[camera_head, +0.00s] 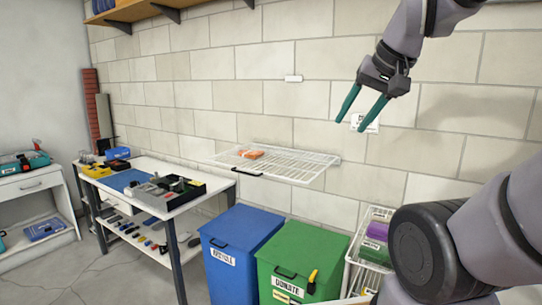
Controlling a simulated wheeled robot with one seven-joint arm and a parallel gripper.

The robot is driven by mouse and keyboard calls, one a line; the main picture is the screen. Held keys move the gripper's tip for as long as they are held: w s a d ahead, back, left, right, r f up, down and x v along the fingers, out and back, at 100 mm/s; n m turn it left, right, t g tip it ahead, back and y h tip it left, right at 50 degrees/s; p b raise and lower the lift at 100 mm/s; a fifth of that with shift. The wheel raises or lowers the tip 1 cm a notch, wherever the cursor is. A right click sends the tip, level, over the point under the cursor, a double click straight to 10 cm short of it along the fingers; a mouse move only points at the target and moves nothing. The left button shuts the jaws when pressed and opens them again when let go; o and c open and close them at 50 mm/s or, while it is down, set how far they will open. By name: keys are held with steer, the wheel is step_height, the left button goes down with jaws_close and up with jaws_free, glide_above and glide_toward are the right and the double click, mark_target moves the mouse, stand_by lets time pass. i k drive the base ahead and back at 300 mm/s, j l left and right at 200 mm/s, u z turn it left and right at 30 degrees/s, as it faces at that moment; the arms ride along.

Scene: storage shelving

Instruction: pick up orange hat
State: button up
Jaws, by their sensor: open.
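A small orange object (251,154), likely the orange hat, lies on the left part of a white wire shelf (300,168) fixed to the block wall. It is too small to make out its shape clearly. My gripper (362,112) hangs at the upper right with its two teal fingers apart and nothing between them. In the picture it is above and to the right of the wire shelf, well apart from the orange object.
A blue bin (232,246) and a green bin (300,262) stand below the shelf. A white rack (356,276) with folded items is at right. A workbench (188,201) with tools stands at left. A wooden shelf (150,8) is above.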

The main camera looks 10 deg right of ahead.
mark_target(251, 154)
steer(key=i+j+z, duration=0.1)
steer(key=z, duration=0.35)
steer(key=j+z, duration=0.2)
steer(key=z, duration=0.2)
steer(key=j+z, duration=0.15)
steer(key=z, duration=0.3)
steer(key=j, duration=1)
steer(key=i+j, duration=0.15)
steer(key=j, duration=1.8)
steer(key=i+j, duration=0.15)
steer(key=j, duration=1.85)
steer(key=i, duration=0.05)
